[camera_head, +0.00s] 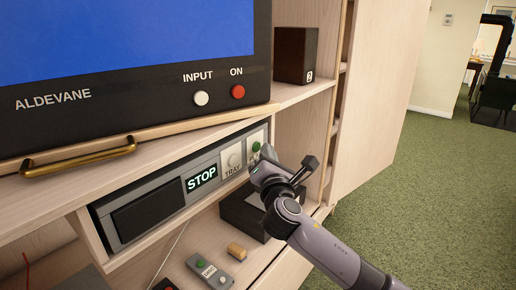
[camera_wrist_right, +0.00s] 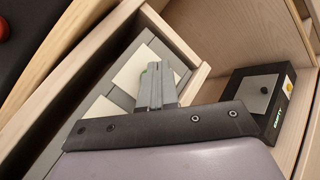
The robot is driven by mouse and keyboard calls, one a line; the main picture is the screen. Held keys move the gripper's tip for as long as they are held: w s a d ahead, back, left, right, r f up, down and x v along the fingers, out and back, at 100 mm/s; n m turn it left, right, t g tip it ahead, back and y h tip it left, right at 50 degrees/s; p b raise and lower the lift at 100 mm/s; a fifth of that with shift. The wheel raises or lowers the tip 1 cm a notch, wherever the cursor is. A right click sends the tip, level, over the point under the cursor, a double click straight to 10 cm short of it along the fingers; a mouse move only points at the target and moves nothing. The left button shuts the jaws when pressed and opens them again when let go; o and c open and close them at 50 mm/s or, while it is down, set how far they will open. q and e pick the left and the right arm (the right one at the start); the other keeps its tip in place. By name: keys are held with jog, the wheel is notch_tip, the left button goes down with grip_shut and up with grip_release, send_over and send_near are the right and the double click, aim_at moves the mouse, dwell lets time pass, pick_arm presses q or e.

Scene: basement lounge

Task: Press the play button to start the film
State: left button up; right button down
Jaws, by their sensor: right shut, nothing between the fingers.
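The grey disc player (camera_head: 150,212) sits in the shelf slot below the television. Its display (camera_head: 201,178) reads STOP. To the right is a white button panel marked TRAY (camera_head: 233,160), and beyond it a green button (camera_head: 256,147) on a pale panel. My right gripper (camera_head: 262,157) is shut and empty, its tips right at the green button's panel. In the right wrist view the shut fingers (camera_wrist_right: 156,88) point at that panel and cover most of the green button (camera_wrist_right: 152,66). I cannot tell whether they touch it. My left gripper is out of view.
The television (camera_head: 140,60) above has a white INPUT button and a red ON button. A dark box (camera_wrist_right: 258,95) stands in the shelf right of the player. A remote (camera_head: 209,271) and a small tan block (camera_head: 237,251) lie below. Green carpet is clear at right.

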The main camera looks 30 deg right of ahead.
jog(key=shift+w, duration=0.15)
dwell(0.4)
jog(key=shift+w+a, duration=0.2)
jog(key=shift+w, duration=0.05)
dwell(0.4)
jog(key=shift+s+d+p, duration=0.2)
jog(key=shift+s+p, duration=0.2)
jog(key=shift+s, duration=0.1)
